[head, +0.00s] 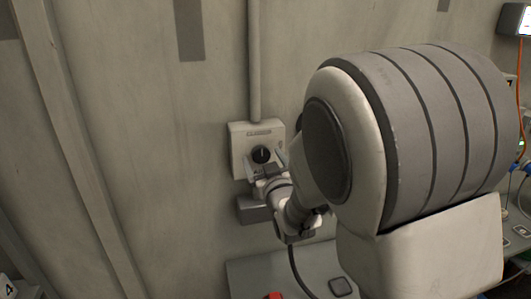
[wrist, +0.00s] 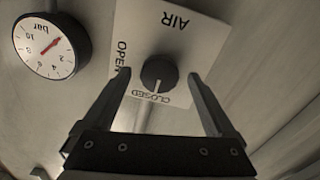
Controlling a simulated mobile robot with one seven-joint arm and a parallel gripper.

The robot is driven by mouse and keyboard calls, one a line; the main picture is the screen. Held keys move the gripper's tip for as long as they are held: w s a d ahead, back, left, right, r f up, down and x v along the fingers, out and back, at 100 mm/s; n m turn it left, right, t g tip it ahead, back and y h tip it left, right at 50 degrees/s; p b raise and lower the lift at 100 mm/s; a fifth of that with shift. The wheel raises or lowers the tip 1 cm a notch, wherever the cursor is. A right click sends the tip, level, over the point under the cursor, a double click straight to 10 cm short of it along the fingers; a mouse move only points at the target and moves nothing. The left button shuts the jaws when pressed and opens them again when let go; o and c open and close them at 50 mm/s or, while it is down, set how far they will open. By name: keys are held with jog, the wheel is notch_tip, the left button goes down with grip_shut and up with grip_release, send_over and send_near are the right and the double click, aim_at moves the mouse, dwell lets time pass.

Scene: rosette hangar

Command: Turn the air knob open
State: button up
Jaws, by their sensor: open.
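The air knob (wrist: 159,72) is round and dark, on a white plate (wrist: 200,32) lettered AIR, OPEN and CLOSED. The plate appears upside down in the wrist view. The knob's white mark points to CLOSED. In the head view the knob (head: 261,154) sits on a pale wall box (head: 240,142). My gripper (wrist: 158,78) is open, its two fingers on either side of the knob with a gap showing on each side. In the head view my gripper (head: 265,161) is in front of the box. Whether the fingertips reach the knob's depth is unclear.
A round pressure gauge (wrist: 52,45) marked bar is beside the plate in the wrist view. A vertical pipe (head: 254,65) runs up from the box. A grey block (head: 252,210) is below it. A grey surface (head: 255,275) lies lower down.

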jog(key=shift+w, duration=0.15)
jog(key=c, duration=1.4)
jog(key=shift+o, duration=0.2)
